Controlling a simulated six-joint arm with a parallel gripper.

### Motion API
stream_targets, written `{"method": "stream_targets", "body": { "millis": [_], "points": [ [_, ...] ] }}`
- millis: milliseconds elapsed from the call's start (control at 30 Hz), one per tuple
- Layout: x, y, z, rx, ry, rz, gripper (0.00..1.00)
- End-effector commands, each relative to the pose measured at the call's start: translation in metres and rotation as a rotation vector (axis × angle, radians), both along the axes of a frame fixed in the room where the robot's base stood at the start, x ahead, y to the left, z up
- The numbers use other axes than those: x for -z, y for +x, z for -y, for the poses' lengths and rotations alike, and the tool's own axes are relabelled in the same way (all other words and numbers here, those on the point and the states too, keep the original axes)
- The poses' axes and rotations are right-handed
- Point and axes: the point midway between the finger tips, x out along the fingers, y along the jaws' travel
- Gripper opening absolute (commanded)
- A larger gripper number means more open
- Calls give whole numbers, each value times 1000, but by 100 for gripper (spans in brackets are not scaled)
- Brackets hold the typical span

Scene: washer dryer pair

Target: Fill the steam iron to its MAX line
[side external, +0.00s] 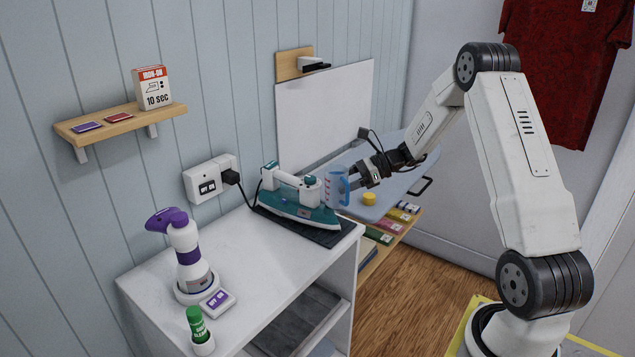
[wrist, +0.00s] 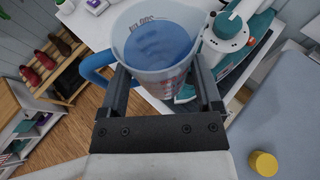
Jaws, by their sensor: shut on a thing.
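The steam iron (side external: 295,206), teal and white, rests on a dark mat (side external: 325,235) on the white cabinet top, and part of it shows in the wrist view (wrist: 235,30). My gripper (side external: 359,179) is shut on a clear measuring cup (side external: 336,188) with a blue handle. In the wrist view the cup (wrist: 155,75) sits upright or nearly so between my two fingers (wrist: 165,90), with blue water inside. The cup is beside the iron's right end in the side view. I cannot read the MAX line.
A purple and white spray bottle (side external: 186,255) and a green-capped bottle (side external: 199,330) stand on the cabinet's front part. A black plug and cord (side external: 233,177) run from the wall socket. A blue-grey ironing board (side external: 390,195) with a yellow cylinder (side external: 369,199) lies behind the cup.

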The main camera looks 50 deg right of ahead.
Motion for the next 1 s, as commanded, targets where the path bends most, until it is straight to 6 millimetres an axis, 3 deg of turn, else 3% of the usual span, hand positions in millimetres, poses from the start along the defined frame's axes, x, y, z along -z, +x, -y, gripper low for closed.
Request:
{"method": "stream_targets", "body": {
  "millis": [500,1000],
  "points": [
    [34,-5,-4,-3,113,-195,12],
    [34,-5,-3,-2,112,-193,12]
  ]
}}
